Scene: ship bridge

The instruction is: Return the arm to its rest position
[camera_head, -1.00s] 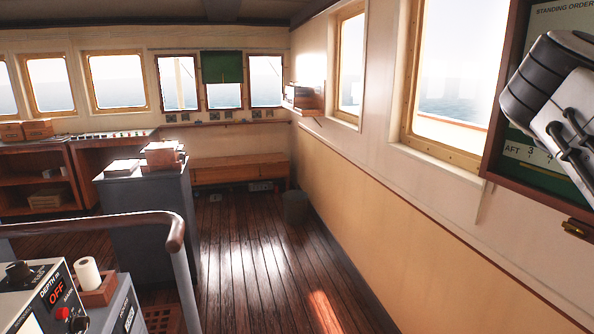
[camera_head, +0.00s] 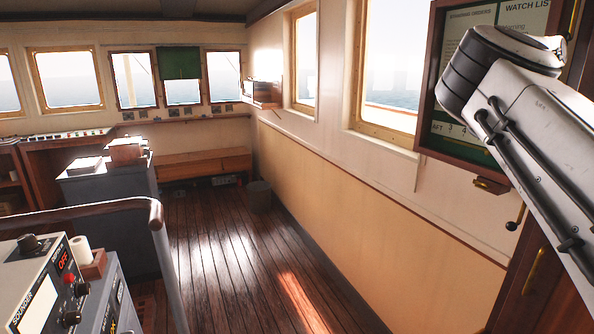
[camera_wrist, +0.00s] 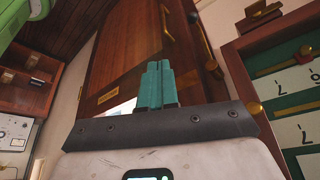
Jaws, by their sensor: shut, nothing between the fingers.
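My arm (camera_head: 535,115) shows at the right of the head view, with its dark-banded joint in front of the notice board. My gripper is outside the head view. In the wrist view my gripper (camera_wrist: 158,66) shows its two teal fingers shut together with nothing between them. Beyond the fingers is a brown wooden door (camera_wrist: 150,45), apart from them as far as I can tell.
A framed green notice board (camera_head: 470,150) hangs on the right wall, beside a wooden door (camera_head: 528,285). A handrail (camera_head: 90,208) and an instrument console (camera_head: 40,290) stand at the left. A grey cabinet (camera_head: 105,205) stands beyond. The plank floor (camera_head: 225,260) is clear in the middle.

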